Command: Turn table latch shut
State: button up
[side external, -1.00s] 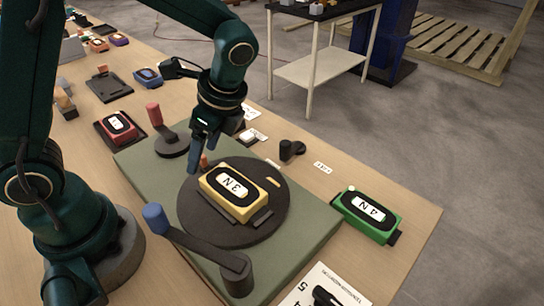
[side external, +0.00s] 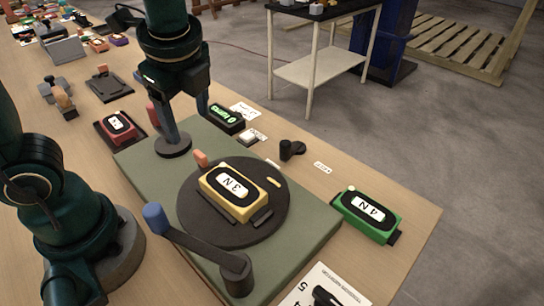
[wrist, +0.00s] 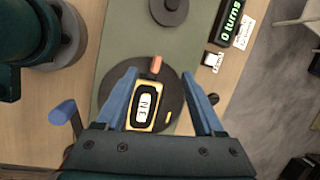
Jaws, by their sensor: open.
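A red-handled lever (side external: 153,117) stands on a dark round base (side external: 172,149) at the back of the green board; I take it to be the latch, but no label shows this. The base also shows at the top of the wrist view (wrist: 169,8).
A blue-handled crank (side external: 200,249) lies across the board's front. A green block (side external: 366,217) and a black knob (side external: 291,149) are to the right. A counter (wrist: 233,22) reads "0 turns". A red block (side external: 118,127) sits to the left.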

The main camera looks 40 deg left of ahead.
jog(key=s+n+t+h, duration=0.1)
jog(key=n, duration=0.3)
jog(key=s+d+n+t+h, duration=0.1)
jog(key=s+n, duration=0.1)
jog(key=n, duration=0.2)
jog(key=s+r+n+t, duration=0.1)
jog(key=s+n, duration=0.1)
jog(key=n, duration=0.1)
jog(key=shift+d+r+n+t+h, duration=0.1)
jog(key=shift+d+n+t+h, duration=0.25)
jog(key=shift+n+t+h, duration=0.05)
jog(key=n, duration=0.2)
jog(key=d+n, duration=0.1)
jog(key=shift+f+n+h, duration=0.3)
